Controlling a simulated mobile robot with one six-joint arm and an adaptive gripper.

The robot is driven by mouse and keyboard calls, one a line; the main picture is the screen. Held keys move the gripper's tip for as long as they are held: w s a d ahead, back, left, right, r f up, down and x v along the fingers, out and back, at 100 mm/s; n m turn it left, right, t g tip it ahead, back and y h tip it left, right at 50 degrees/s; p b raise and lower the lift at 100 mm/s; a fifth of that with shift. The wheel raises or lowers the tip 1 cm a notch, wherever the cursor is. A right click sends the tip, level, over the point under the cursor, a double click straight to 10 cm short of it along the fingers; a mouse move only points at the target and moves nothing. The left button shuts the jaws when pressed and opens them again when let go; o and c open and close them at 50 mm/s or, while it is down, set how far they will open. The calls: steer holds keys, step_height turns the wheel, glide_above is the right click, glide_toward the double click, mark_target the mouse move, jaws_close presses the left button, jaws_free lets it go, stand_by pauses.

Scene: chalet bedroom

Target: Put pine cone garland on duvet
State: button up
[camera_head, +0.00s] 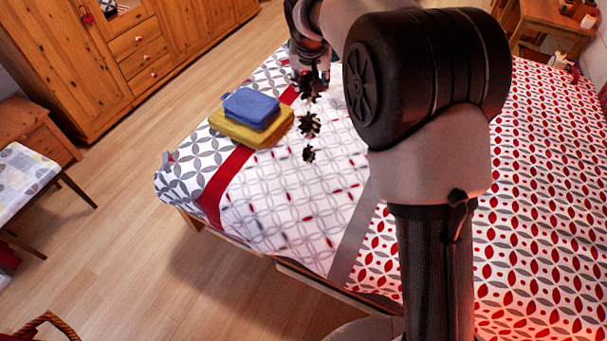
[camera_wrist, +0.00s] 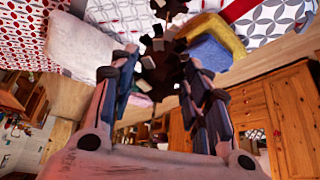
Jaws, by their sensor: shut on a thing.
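The pine cone garland (camera_head: 309,124) is a string of dark brown cones with pale tips. It hangs down from my gripper (camera_head: 312,78) in front of the patterned duvet (camera_head: 290,195); I cannot tell whether its lowest cone touches the cloth. In the wrist view the garland (camera_wrist: 163,70) sits between the two fingers of my gripper (camera_wrist: 160,82), which is shut on it. The duvet is white with grey and red leaf shapes, a red band and a grey band. My arm hides part of the bed.
A blue folded cloth (camera_head: 251,108) lies on a yellow one (camera_head: 262,133) on the bed, left of the garland. A wooden wardrobe (camera_head: 75,60) stands at the back left. A chair (camera_head: 25,172) is at the left. The duvet's front middle is clear.

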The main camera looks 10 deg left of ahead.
mark_target(308, 132)
step_height(308, 132, down, 20)
steer(key=b, duration=0.6)
steer(key=shift+a+r, duration=0.1)
steer(key=shift+r, duration=0.05)
steer(key=o, duration=1.4)
